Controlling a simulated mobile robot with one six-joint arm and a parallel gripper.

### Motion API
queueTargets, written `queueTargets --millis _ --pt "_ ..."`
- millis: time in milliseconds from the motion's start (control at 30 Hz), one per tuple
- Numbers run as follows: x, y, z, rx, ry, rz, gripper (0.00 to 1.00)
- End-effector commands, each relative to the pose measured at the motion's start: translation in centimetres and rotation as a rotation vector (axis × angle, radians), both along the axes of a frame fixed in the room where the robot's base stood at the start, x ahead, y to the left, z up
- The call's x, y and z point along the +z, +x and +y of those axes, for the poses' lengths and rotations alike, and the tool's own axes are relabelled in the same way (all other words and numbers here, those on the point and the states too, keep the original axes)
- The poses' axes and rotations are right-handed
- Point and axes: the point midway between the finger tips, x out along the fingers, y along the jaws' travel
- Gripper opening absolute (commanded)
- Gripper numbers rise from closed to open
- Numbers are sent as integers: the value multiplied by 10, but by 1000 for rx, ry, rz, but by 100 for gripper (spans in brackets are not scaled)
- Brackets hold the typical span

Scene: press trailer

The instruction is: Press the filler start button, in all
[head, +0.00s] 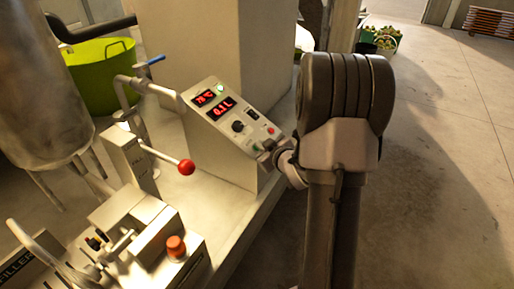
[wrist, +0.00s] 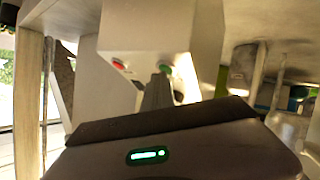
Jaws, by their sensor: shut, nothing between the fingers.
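A sloped control panel (head: 229,117) on a pale cabinet carries two red displays, the lower reading about 0.1 L, a black knob (head: 238,126), a red button (head: 270,130) and a green button (head: 256,148) near its lower edge. I cannot read which is labelled filler start. My gripper (head: 267,147) is shut and empty, its tips right at the green button. In the wrist view the fingertips (wrist: 162,76) point at the green button (wrist: 165,68) and partly cover it; whether they touch is unclear. The red button (wrist: 118,64) is to the left.
A lever with a red ball knob (head: 186,167) sticks out left of the panel. Below it stands a machine marked FILLER (head: 18,268) with an orange-red button (head: 176,246). A steel tank (head: 45,80) and a green tub (head: 100,85) are at left.

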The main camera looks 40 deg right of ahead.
Motion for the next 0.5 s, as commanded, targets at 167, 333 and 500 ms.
queueTargets --millis 167,333,500 --pt "7 -4 -2 -1 1 1 0" --pt "14 -7 -3 -1 1 1 0" --pt "13 -7 -3 -1 1 1 0"
